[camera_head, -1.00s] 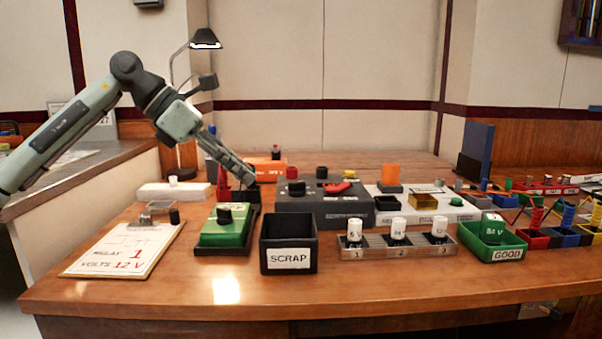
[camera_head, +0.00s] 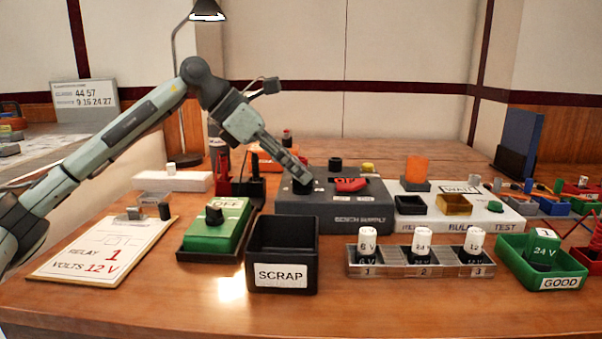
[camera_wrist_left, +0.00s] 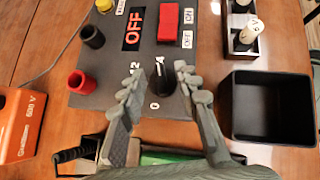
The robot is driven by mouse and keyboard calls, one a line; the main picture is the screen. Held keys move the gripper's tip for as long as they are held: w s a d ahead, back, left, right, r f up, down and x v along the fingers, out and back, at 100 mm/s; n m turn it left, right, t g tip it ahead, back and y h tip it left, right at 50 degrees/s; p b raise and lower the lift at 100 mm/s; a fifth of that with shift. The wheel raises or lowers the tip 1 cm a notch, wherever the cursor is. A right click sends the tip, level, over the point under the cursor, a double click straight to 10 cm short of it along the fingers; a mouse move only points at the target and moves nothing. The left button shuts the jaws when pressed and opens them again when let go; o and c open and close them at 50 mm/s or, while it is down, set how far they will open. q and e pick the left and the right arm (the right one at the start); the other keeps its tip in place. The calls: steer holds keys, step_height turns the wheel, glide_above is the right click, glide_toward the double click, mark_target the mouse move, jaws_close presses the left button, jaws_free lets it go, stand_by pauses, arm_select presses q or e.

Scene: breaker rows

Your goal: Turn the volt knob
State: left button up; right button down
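The volt knob (camera_wrist_left: 161,82) is black and sits on the dark grey bench supply (camera_head: 335,207), among small printed marks including a 0 and a 12. Its exact pointer setting is hard to read. My left gripper (camera_wrist_left: 158,74) is open, with one finger on each side of the knob and gaps showing. In the head view my left gripper (camera_head: 301,178) reaches down to the supply's left part and partly hides the knob. The supply's display (camera_wrist_left: 135,27) reads OFF beside a red switch (camera_wrist_left: 168,24). A clipboard (camera_head: 105,247) reads relay 1, volts 12 V. My right gripper is not in view.
A black scrap bin (camera_head: 282,250) and a green device (camera_head: 217,226) stand in front of the supply. A rack (camera_head: 421,262) of three relays and a green GOOD tray (camera_head: 538,275) are to the right. Red, black and yellow posts stand on the supply.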

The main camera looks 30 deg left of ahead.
arm_select(q)
steer(key=shift+x, duration=0.8)
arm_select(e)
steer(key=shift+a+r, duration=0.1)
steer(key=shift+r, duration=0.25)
arm_select(q)
jaws_close()
